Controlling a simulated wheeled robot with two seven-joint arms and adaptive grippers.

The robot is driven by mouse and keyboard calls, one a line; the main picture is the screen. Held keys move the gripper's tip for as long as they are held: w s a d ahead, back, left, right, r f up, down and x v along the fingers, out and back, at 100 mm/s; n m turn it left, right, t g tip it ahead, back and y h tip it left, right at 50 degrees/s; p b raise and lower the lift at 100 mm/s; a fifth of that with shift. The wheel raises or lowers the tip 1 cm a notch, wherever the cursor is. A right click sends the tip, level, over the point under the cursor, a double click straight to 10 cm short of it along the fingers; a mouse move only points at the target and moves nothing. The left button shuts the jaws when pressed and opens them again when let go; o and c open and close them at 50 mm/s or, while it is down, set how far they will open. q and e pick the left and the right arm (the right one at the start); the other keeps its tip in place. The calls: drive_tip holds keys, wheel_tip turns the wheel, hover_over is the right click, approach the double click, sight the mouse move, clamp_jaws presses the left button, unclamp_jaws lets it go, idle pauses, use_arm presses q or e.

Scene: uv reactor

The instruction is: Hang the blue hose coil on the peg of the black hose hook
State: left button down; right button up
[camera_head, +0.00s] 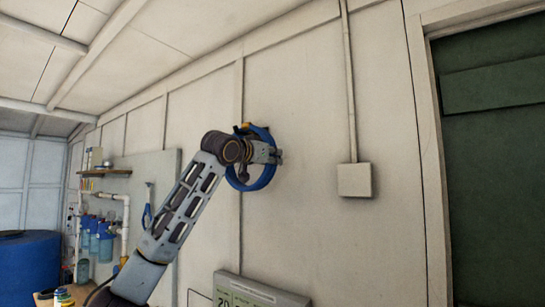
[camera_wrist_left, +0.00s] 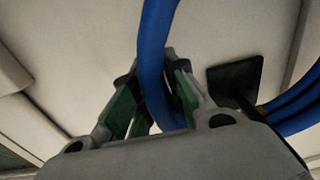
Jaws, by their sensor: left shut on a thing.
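The blue hose coil (camera_head: 262,180) is up against the pale wall in the head view, upright as a ring. My left gripper (camera_head: 279,155) reaches across it and is shut on a strand of the coil. In the left wrist view the strand of blue hose (camera_wrist_left: 153,60) runs between the two fingers. A black plate of the hose hook (camera_wrist_left: 235,78) shows on the wall right of the fingers, beside another part of the coil (camera_wrist_left: 292,120). The peg is mostly hidden, so I cannot tell whether the coil is around it. My right gripper is in neither view.
A grey junction box (camera_head: 354,180) with a vertical conduit is on the wall right of the coil. A dark green door (camera_head: 495,150) is farther right. A panel with a display (camera_head: 255,292) is below. Shelf, pipes and blue filters (camera_head: 100,235) are at left.

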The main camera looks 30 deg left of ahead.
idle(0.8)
use_arm(q)
drive_tip(key=c, duration=1.3)
unclamp_jaws()
drive_tip(key=shift+s, duration=0.1)
drive_tip(key=shift+c, duration=0.2)
drive_tip(key=shift+f, duration=0.15)
drive_tip(key=s, duration=1.2)
drive_tip(key=shift+a, duration=0.35)
